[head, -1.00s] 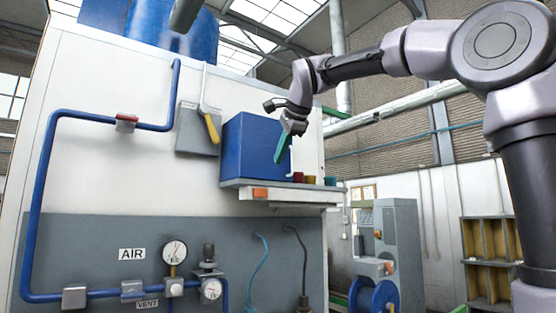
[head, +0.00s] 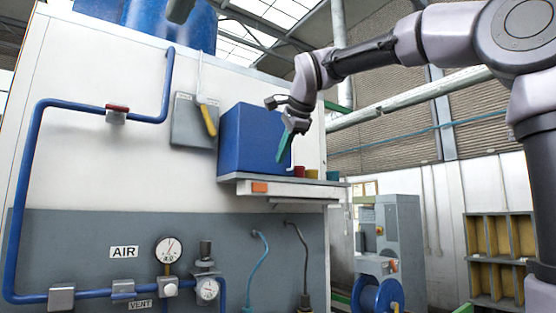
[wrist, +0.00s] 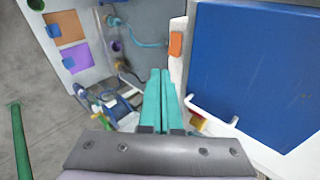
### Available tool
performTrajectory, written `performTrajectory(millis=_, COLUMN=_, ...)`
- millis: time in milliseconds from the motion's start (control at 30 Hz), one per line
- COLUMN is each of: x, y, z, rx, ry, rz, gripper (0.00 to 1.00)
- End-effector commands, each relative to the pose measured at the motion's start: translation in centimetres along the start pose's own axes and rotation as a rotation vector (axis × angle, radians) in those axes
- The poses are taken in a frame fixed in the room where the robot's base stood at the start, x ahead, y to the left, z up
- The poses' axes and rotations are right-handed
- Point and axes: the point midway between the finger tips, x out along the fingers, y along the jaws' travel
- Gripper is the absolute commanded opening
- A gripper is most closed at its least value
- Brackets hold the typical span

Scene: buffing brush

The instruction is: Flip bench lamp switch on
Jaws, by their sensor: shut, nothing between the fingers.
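A lever with a yellow handle (head: 208,120) hangs on a grey plate (head: 185,132) on the white wall in the head view, left of the blue box. My gripper (head: 281,158) has teal fingers, shut and empty, in front of the blue box's right part in the head view. In the wrist view the shut fingers (wrist: 161,74) point toward the area left of the shelf.
The blue box (head: 250,140) with a white handle stands on the shelf (head: 300,190), with small coloured cups (head: 312,174) beside it. Blue pipes (head: 75,104) and gauges (head: 168,248) are on the wall. A grey machine (head: 398,235) and wooden racks (head: 500,250) stand at right.

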Motion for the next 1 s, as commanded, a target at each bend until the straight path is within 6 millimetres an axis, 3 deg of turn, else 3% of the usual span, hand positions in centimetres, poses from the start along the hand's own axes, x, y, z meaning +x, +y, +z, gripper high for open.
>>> performTrajectory(millis=367, x=8.1, y=0.1, z=0.1, rx=-0.002, ry=-0.001, rz=0.003, gripper=0.0)
performTrajectory(millis=433, x=9.0, y=-0.7, z=0.1, rx=-0.001, ry=0.0, rz=0.002, gripper=0.0)
performTrajectory(millis=700, x=10.8, y=-2.6, z=0.1, rx=-0.002, ry=0.0, rz=0.0, gripper=0.0)
performTrajectory(millis=1000, x=10.9, y=-2.7, z=0.1, rx=-0.002, ry=0.0, rz=0.0, gripper=0.0)
